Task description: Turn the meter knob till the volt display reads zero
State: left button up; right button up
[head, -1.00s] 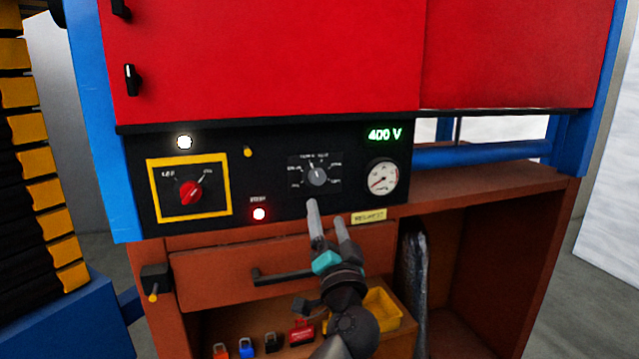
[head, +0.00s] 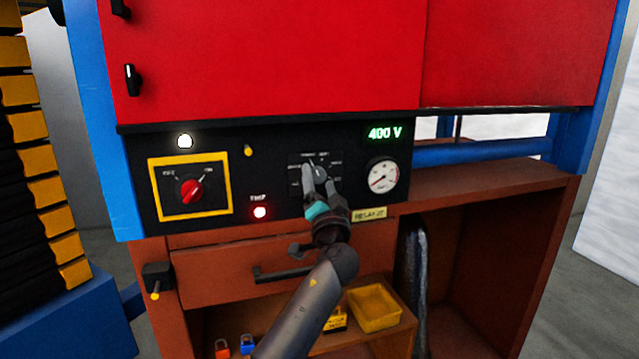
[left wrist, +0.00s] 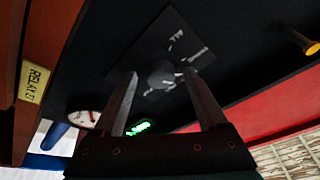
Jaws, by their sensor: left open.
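The meter knob (head: 320,172) is a small grey knob on a dark plate of the black panel, partly hidden behind my left gripper in the head view. The volt display (head: 384,133) glows green and reads 400 V. My left gripper (head: 319,176) is open in front of the knob. In the left wrist view the knob (left wrist: 160,76) shows between the two spread fingers (left wrist: 166,84), a little beyond their tips. I cannot tell whether a finger touches it. The display (left wrist: 139,127) also shows there, partly hidden by the gripper. My right gripper is not in view.
A round gauge (head: 382,176) sits right of the knob. A drawer handle (head: 283,273) juts out below. A yellow bin (head: 374,306) stands on the lower shelf.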

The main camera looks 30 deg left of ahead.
pick_arm(q)
jog(key=shift+c, duration=0.3)
grip_shut()
dwell(0.3)
jog(key=shift+s+r+m+h+p, duration=0.15)
jog(key=shift+m+h+p, duration=0.25)
jog(key=shift+m+p, duration=0.5)
jog(key=m+h+p, duration=0.1)
jog(key=m+p, duration=0.3)
jog(key=p, duration=0.1)
jog(key=m+h+p, duration=0.1)
jog(key=m+p, duration=0.2)
jog(key=shift+a+r+h, duration=0.1)
jog(key=shift+r+h, duration=0.2)
jog(key=shift+f+m+h+p, duration=0.15)
jog(key=shift+m+h+p, duration=0.15)
jog(key=shift+m+p, duration=0.8)
